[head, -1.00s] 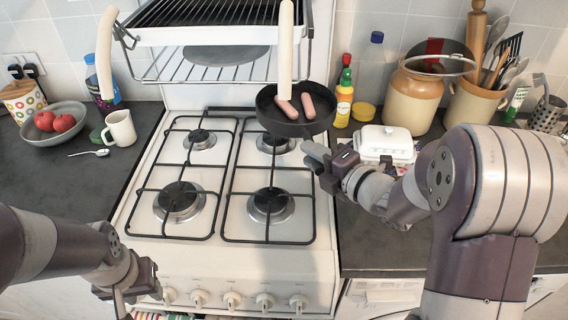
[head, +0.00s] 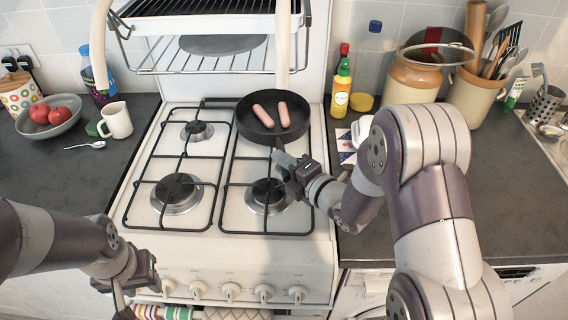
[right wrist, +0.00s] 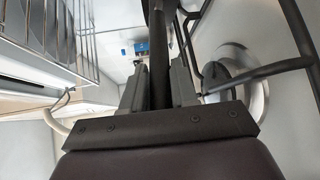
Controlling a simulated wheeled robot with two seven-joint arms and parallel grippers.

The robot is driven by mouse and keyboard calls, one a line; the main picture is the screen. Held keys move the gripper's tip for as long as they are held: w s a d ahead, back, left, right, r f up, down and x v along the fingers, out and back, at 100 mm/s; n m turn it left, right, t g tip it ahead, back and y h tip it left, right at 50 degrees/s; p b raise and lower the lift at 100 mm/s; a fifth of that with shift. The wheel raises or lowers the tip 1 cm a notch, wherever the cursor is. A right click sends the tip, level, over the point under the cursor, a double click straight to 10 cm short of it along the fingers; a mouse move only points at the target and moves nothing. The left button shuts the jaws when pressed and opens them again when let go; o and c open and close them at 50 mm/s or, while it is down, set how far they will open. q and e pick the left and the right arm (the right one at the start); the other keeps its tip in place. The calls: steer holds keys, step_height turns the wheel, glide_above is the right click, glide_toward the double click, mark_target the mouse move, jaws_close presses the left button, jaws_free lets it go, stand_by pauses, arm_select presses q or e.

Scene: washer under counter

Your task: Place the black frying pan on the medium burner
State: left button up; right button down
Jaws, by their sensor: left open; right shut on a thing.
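The black frying pan (head: 272,128) is over the back right burner, which it hides in the head view. Two sausages (head: 270,112) lie in it. I cannot tell whether its base touches the grate. My right gripper (head: 283,164) is shut on the pan's handle; the right wrist view shows the dark handle (right wrist: 159,50) between its fingers (right wrist: 158,88). The back left burner (head: 197,130), front left burner (head: 177,192) and front right burner (head: 268,194) are bare. My left gripper (head: 126,290) is open and empty in front of the stove, low at the left.
A rack (head: 205,55) overhangs the back of the stove. A mug (head: 117,121) and a fruit bowl (head: 50,122) stand on the left counter. A yellow-labelled bottle (head: 341,92) and a jar (head: 412,85) stand behind my right arm. Knobs (head: 231,291) line the stove front.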

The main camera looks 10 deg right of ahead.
steer(key=c, duration=0.9)
jaws_free()
steer(key=shift+r+p, duration=0.2)
steer(key=shift+p, duration=0.15)
steer(key=b+v, duration=0.1)
steer(key=v, duration=1.1)
steer(key=shift+d, duration=0.1)
